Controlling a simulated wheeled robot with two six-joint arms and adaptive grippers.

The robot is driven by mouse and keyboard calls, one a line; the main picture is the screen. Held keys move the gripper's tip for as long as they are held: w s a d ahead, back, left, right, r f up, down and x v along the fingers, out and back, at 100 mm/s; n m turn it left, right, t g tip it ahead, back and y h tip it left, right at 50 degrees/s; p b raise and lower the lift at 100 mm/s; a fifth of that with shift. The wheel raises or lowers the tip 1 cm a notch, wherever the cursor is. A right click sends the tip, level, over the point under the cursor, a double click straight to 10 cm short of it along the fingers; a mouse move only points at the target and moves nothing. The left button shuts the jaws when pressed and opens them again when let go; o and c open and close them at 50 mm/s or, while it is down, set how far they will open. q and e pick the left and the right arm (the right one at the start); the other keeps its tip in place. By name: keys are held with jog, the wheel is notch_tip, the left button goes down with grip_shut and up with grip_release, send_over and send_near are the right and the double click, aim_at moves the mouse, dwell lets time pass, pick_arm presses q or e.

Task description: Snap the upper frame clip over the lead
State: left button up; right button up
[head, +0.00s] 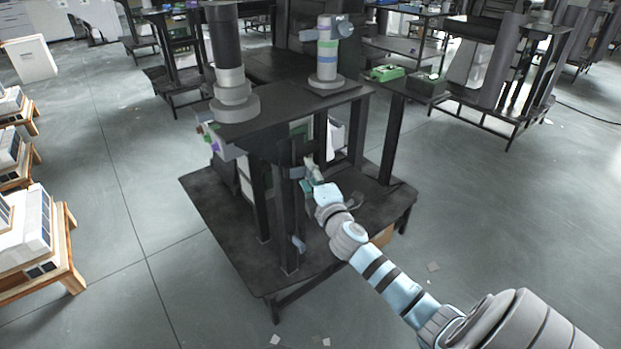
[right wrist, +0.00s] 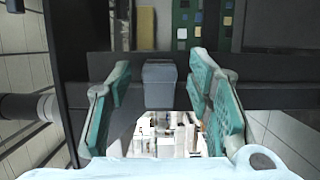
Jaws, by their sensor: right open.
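The upper frame clip (head: 297,172) is a small blue-grey block on a dark upright of the black frame. It also shows in the right wrist view (right wrist: 160,86), across a dark bar. My right gripper (head: 309,168) is at the clip's height, close on its right. In the right wrist view its two teal-padded fingers (right wrist: 160,75) are spread, with the clip between and beyond them, and a gap shows on each side. A lower clip (head: 298,243) sits further down the upright. I cannot make out the lead against the dark frame. My left gripper is not in view.
The black frame has a top plate (head: 285,108) bearing a dark column (head: 226,60) and a banded column (head: 327,55), and a wide base plate (head: 225,215). White units on wooden stands (head: 25,240) are at the left. Open floor (head: 500,210) lies to the right.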

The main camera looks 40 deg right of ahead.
grip_shut()
jog(key=shift+r+y, duration=0.1)
jog(key=shift+y, duration=0.2)
jog(key=n+y+p, duration=0.1)
jog(key=w+n+t+y+p, duration=0.1)
jog(key=y, duration=0.1)
jog(key=shift+d, duration=0.4)
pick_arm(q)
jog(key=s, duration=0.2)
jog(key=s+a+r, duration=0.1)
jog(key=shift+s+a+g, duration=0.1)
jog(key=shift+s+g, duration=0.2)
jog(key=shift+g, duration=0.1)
pick_arm(e)
jog(key=shift+n, duration=0.3)
grip_release()
jog(key=shift+s, duration=0.1)
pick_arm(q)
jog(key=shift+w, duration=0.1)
